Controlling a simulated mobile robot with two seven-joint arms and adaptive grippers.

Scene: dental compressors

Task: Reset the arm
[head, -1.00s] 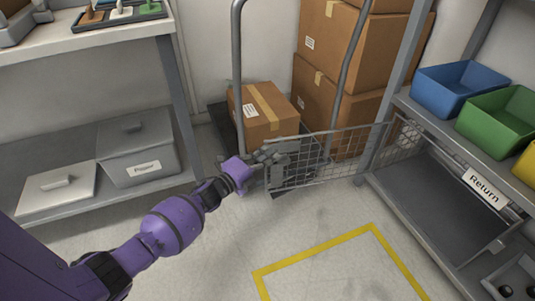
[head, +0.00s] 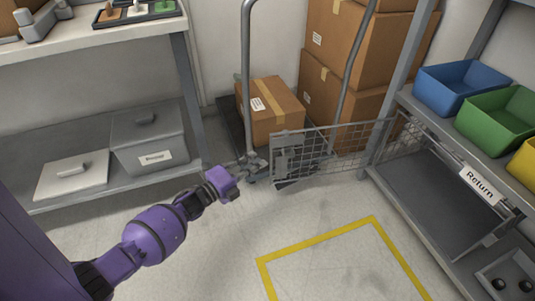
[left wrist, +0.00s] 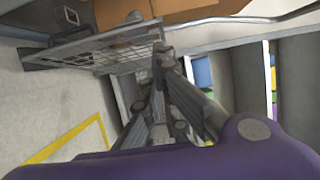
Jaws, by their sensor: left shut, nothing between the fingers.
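My left arm, purple, reaches in from the left in the head view. Its left gripper (head: 252,167) is at the left end of the wire mesh gate (head: 330,150), low in front of the cart with a cardboard box (head: 270,110). In the left wrist view the gripper's fingers (left wrist: 160,60) are closed together with nothing between them. The mesh gate (left wrist: 100,48) shows beyond and to the left of the fingers there. I cannot tell whether the fingers touch the gate. My right gripper does not show.
Stacked cartons (head: 350,40) stand at the back. A rack at right holds a blue bin (head: 458,85), a green bin (head: 500,115) and a "Return" label (head: 480,186). The floor inside the yellow outline (head: 320,238) is clear.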

